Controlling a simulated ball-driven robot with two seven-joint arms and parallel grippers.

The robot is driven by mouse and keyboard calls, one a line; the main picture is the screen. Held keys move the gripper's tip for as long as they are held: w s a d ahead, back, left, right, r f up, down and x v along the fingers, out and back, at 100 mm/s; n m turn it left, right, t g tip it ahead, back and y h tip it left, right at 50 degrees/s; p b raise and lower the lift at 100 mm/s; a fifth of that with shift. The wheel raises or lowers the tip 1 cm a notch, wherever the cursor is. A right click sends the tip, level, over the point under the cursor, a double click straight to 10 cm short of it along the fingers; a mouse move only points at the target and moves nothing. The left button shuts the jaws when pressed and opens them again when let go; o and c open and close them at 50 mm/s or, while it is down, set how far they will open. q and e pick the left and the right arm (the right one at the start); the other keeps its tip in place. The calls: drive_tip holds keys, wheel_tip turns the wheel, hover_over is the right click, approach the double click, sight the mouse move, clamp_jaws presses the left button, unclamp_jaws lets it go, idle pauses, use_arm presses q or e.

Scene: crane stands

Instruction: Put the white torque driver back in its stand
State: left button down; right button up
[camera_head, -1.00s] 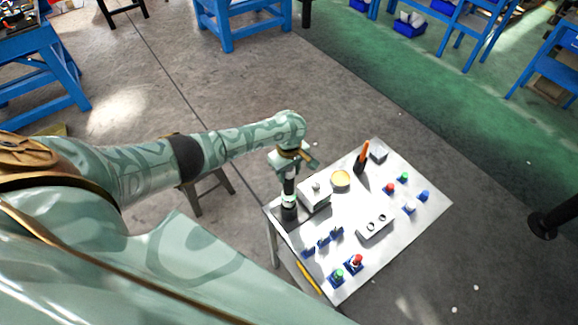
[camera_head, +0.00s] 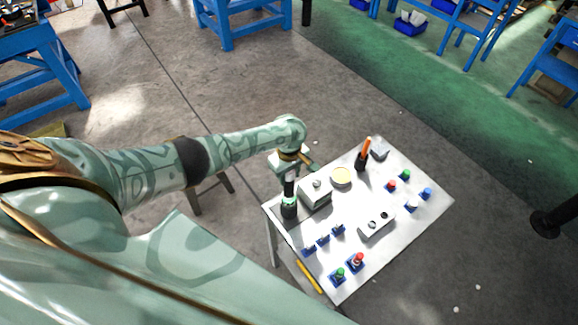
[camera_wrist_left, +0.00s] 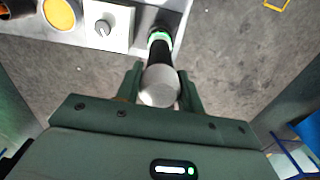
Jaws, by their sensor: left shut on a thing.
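My left gripper (camera_head: 290,165) is above the near-left corner of the small grey table (camera_head: 345,210). In the left wrist view its two fingers (camera_wrist_left: 160,88) are shut on the torque driver (camera_wrist_left: 160,85), which shows a pale round end and a dark body. In the head view the dark driver (camera_head: 289,187) points down from the gripper, roughly upright. Below it is a dark cylindrical stand (camera_head: 289,211) with a green ring near its top, in line with the driver. The ring also shows in the left wrist view. I cannot tell how deep the driver sits. My right gripper is out of view.
A pale box with a knob (camera_head: 315,193) stands close right of the stand. Beyond it are a yellow-topped round dish (camera_head: 341,176) and a dark holder with an orange tool (camera_head: 363,155). A grey block with two holes (camera_head: 376,225) and several small coloured pieces occupy the table.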

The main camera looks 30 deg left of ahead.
use_arm(q)
drive_tip(key=shift+f, duration=0.35)
drive_tip(key=c, duration=0.8)
unclamp_jaws()
wheel_tip(320, 180, up, 3)
drive_tip(key=p, duration=0.3)
drive_tip(key=shift+f, duration=0.1)
drive_tip(key=shift+r+p, duration=1)
drive_tip(key=shift+r, duration=0.15)
drive_tip(key=shift+f, duration=0.1)
